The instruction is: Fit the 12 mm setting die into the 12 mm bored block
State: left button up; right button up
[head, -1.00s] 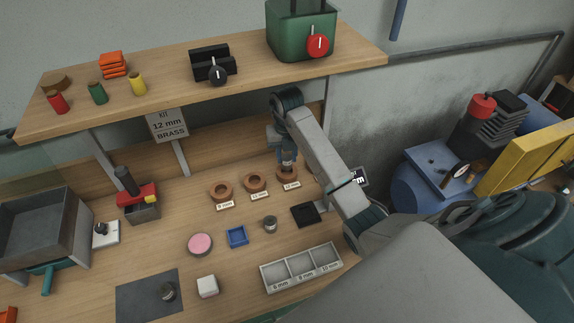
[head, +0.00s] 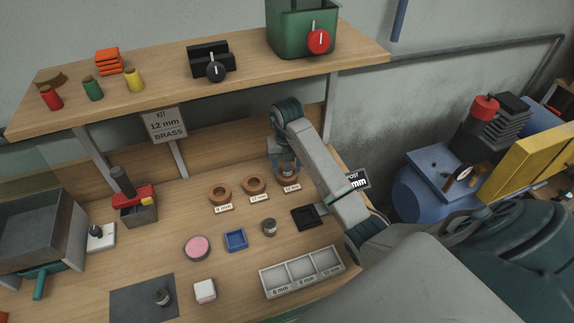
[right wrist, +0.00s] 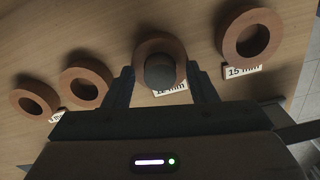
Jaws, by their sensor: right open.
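My right gripper (head: 287,168) points down over the wooden bored block with the 12 mm label (head: 290,184), at the right end of the row seen in the head view. In the right wrist view the gripper (right wrist: 161,84) is open, one finger on each side of a dark round-topped piece, apparently the setting die (right wrist: 160,72). This piece shows inside the ring of the 12 mm block (right wrist: 160,44), between the fingers and apart from them. How deep it sits cannot be told. My left gripper is not in view.
Other ring blocks stand to the left (head: 220,192) and middle (head: 254,184); a 15 mm block (right wrist: 250,37) stands to the right. A small metal cylinder (head: 269,227), a black square tray (head: 305,217) and a three-compartment tray (head: 302,270) lie in front. The shelf (head: 170,82) overhangs behind.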

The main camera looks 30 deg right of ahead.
aim_at(287, 168)
jog(key=shift+r, duration=0.15)
notch_tip(287, 168, up, 8)
jog(key=p, duration=0.7)
jog(key=shift+f, duration=0.2)
jog(key=shift+f, duration=0.1)
